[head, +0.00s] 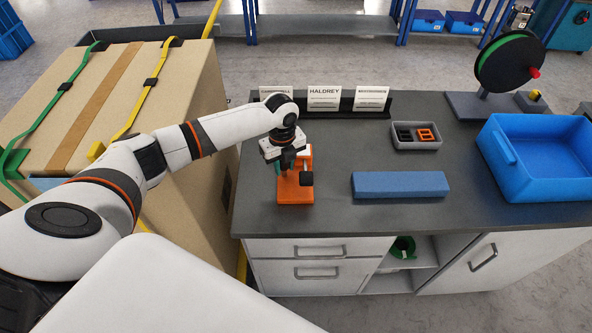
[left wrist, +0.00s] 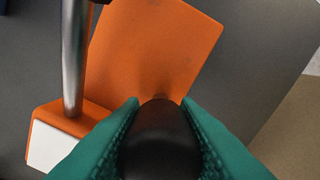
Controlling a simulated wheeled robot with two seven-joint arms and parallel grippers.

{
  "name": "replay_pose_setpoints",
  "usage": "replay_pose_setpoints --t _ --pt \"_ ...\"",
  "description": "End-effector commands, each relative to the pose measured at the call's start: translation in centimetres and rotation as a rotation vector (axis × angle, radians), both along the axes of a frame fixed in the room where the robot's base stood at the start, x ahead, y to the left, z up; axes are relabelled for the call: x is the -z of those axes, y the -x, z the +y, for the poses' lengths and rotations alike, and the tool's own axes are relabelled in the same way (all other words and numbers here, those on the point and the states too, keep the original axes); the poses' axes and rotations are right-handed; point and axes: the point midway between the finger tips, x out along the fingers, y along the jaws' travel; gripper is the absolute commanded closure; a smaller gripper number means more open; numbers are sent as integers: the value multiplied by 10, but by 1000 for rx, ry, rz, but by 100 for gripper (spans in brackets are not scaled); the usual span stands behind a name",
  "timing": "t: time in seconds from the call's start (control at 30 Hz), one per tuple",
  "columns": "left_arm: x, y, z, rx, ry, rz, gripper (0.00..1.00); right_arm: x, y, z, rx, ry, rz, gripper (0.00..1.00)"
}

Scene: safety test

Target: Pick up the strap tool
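The strap tool (head: 295,190) is orange with black parts and stands near the left end of the dark worktop. A black knob (head: 306,179) shows on its right side. In the left wrist view its orange body (left wrist: 160,50), a metal rod (left wrist: 74,60) and a black rounded grip (left wrist: 160,140) show. My left gripper (head: 285,165) is over the tool, pointing down. Its green fingers lie on both sides of the black grip and appear to touch it. The lower end of the grip is cut off by the frame. My right gripper is not in view.
A blue block (head: 400,185) lies right of the tool. A small grey tray (head: 416,145) with black and orange pieces, a blue bin (head: 545,155) and a strap reel (head: 509,62) stand farther right. Name signs (head: 324,98) line the back edge. A large strapped carton (head: 190,90) stands left.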

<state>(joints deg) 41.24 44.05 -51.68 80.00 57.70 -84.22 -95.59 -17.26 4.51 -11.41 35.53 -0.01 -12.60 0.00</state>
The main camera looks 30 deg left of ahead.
Motion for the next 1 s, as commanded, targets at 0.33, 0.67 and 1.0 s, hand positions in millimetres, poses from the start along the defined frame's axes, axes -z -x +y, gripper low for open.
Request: replay_pose_setpoints --t 0.33,0.67,1.0 --pt "-2 -1 0 -1 1 -4 100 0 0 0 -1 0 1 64" --pt "-41 -3 0 0 1 -10 100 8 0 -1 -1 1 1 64" --pt "-95 -1 -1 -13 1 -6 100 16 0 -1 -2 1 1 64"
